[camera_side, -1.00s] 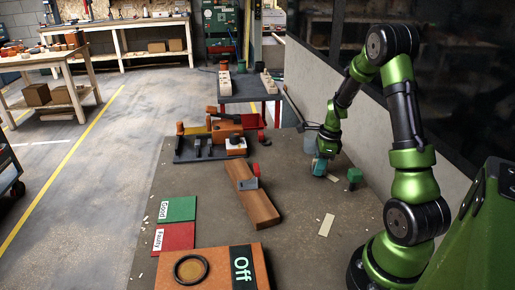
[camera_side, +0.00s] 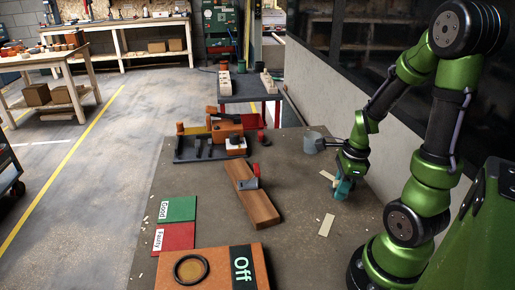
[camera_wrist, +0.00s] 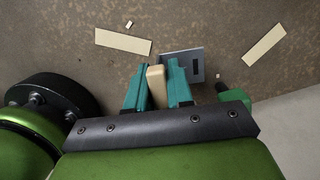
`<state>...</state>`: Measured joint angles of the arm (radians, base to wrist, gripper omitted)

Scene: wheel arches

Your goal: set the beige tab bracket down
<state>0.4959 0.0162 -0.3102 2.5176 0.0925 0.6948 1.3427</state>
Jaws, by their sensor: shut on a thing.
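My gripper (camera_wrist: 158,70) has its teal fingers closed on a beige block-like piece, the beige tab bracket (camera_wrist: 157,89), in the wrist view. In the side view my gripper (camera_side: 343,188) is low over the right part of the brown table, and the held piece cannot be made out there. A pale grey plate with a dark slot (camera_wrist: 183,52) shows just beyond the fingertips; I cannot tell whether it belongs to the held piece or lies apart. Whether the piece touches the table cannot be told.
A green object (camera_wrist: 235,97) stands close to the right finger. Flat beige strips (camera_wrist: 123,42) lie beyond; one (camera_side: 326,225) lies in front of my gripper. A wooden beam (camera_side: 255,202), a green "Good" pad (camera_side: 180,207) and a red "Faulty" pad (camera_side: 178,236) are to the left.

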